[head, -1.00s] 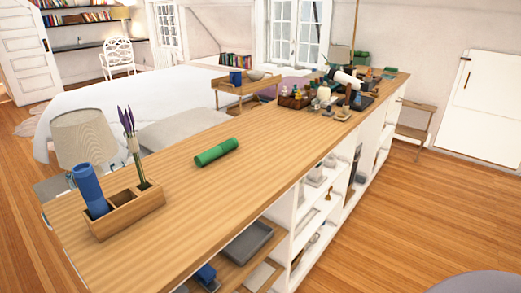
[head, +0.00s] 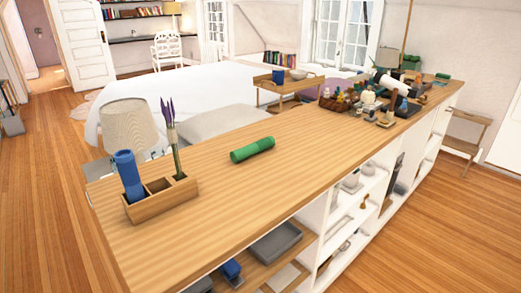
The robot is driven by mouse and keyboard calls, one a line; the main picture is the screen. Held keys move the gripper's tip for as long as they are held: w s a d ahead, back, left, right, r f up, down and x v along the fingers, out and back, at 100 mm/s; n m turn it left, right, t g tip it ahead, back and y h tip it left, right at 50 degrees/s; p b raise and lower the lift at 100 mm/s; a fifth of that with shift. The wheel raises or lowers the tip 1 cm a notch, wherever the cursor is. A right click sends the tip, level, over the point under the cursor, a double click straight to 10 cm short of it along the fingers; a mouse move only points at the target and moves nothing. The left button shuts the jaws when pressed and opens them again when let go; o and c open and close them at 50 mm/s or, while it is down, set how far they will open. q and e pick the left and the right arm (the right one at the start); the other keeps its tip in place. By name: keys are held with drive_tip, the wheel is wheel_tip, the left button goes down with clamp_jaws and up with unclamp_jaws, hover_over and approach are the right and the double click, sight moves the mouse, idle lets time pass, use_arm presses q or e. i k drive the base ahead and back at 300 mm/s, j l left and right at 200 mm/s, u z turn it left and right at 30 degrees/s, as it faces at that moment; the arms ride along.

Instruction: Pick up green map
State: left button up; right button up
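The green map (head: 252,150) is a rolled green cylinder lying on its side on the long wooden counter top (head: 215,215), near the middle of its near half. Nothing touches it and it is fully visible. Neither of my grippers shows in the head view.
A wooden holder (head: 162,201) with a blue roll (head: 129,175) and purple flowers (head: 170,125) stands left of the map. Bottles and small items crowd the counter's far end. White shelves (head: 318,225) lie below. Wooden floor (head: 475,230) is free at right.

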sight(238, 155)
drive_tip(key=i+l, duration=0.15)
drive_tip(key=l, duration=0.2)
drive_tip(key=i+l+u, duration=0.15)
drive_tip(key=i+l, duration=0.15)
drive_tip(key=l, duration=0.35)
drive_tip(key=i+l+u, duration=0.15)
drive_tip(key=l, duration=0.2)
drive_tip(key=i+l, duration=0.15)
drive_tip(key=l, duration=0.25)
drive_tip(key=u, duration=0.05)
